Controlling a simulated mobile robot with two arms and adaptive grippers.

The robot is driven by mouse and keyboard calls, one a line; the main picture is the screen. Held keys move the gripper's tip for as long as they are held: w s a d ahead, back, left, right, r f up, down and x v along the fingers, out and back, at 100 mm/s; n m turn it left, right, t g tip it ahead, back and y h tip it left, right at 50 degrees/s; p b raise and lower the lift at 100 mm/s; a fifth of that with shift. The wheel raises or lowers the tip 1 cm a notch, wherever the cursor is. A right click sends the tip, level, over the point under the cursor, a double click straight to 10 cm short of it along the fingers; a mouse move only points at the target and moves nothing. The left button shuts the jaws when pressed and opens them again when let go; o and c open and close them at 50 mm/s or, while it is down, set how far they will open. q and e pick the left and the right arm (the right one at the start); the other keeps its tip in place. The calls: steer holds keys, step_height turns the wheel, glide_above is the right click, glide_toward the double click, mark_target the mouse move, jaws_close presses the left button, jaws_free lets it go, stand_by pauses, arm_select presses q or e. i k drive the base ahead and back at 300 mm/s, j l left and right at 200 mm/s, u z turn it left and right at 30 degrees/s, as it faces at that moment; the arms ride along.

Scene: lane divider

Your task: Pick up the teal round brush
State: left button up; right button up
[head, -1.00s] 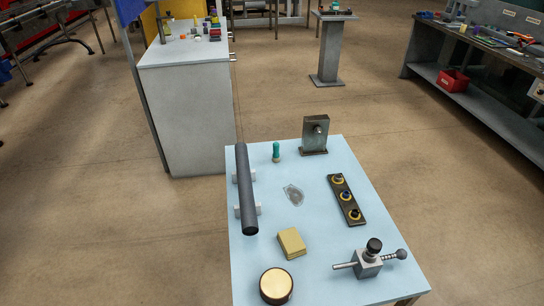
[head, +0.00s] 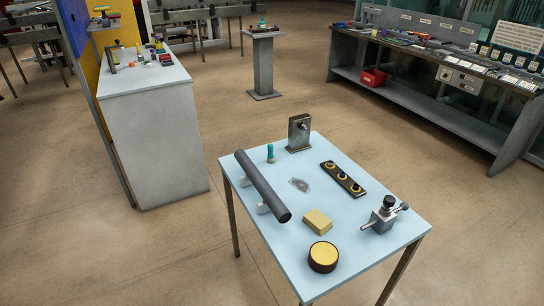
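The teal round brush (head: 270,153) stands upright near the far left corner of the light blue table (head: 285,234). It is small, with a teal body and a paler base. A long dark grey bar (head: 262,184) on pale supports lies to its left and in front of it. A metal block with a knob (head: 299,133) stands to its right and a little behind. Neither of my grippers shows in the head view.
On the table are a black strip with yellow rings (head: 342,179), a yellow block (head: 317,222), a round gold-topped tin (head: 323,257), a clear flat piece (head: 300,185) and a metal valve (head: 384,214). A grey cabinet (head: 155,140) stands at left. Floor is clear at right.

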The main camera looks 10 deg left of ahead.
mark_target(270, 159)
steer(key=i+j+z, duration=0.2)
steer(key=j, duration=0.35)
steer(key=j+z, duration=0.25)
steer(key=j, duration=0.3)
steer(key=i+j+z, duration=0.2)
steer(key=j, duration=0.4)
steer(key=k+l, duration=0.05)
steer(key=k, duration=0.1)
